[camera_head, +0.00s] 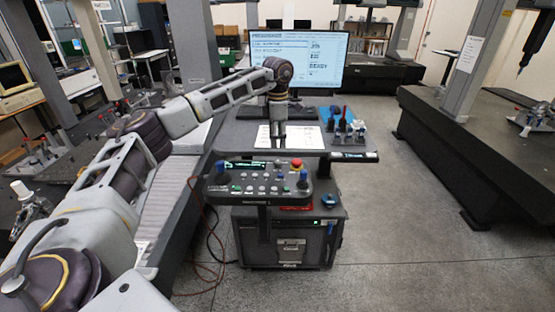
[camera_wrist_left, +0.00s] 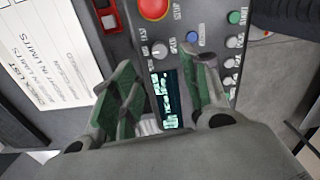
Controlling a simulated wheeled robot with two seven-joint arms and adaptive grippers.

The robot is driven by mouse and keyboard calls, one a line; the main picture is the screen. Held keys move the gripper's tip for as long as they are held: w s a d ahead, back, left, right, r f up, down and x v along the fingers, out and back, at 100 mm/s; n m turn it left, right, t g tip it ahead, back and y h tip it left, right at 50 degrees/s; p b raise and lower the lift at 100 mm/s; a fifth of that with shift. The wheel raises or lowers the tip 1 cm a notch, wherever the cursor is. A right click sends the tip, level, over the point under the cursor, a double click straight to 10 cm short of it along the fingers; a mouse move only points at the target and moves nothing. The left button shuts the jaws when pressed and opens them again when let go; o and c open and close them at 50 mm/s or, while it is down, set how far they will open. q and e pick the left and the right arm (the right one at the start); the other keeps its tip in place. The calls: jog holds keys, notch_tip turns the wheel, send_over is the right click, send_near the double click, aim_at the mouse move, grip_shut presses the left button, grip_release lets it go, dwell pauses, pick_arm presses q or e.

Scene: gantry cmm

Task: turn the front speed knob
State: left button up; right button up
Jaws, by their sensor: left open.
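The control panel (camera_head: 262,190) stands at the front of the workstation, with a red stop button (camera_head: 297,164) at its back right. The small grey knob (camera_wrist_left: 159,49) lies between the red button (camera_wrist_left: 153,8) and the dark display (camera_wrist_left: 168,98) in the left wrist view; that it is the front speed knob is not certain. My left gripper (camera_head: 278,143) points down over the back of the panel. In the wrist view its green-padded fingers (camera_wrist_left: 163,92) are open and empty, spread either side of the display. The knob shows just beyond the fingertips, apart from them. My right gripper is not in view.
Joysticks with blue tops (camera_head: 220,168) stand at the panel's ends. A blue button (camera_wrist_left: 192,39) and several small knobs sit close by. A printed sheet (camera_head: 290,137) and a tool stand (camera_head: 345,126) lie behind, before a monitor (camera_head: 299,60). Clear floor (camera_head: 400,220) is at right.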

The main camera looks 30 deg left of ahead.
aim_at(277, 162)
pick_arm(q)
jog(key=shift+f+p, duration=0.8)
jog(key=shift+f, duration=3.85)
jog(key=shift+c, duration=0.2)
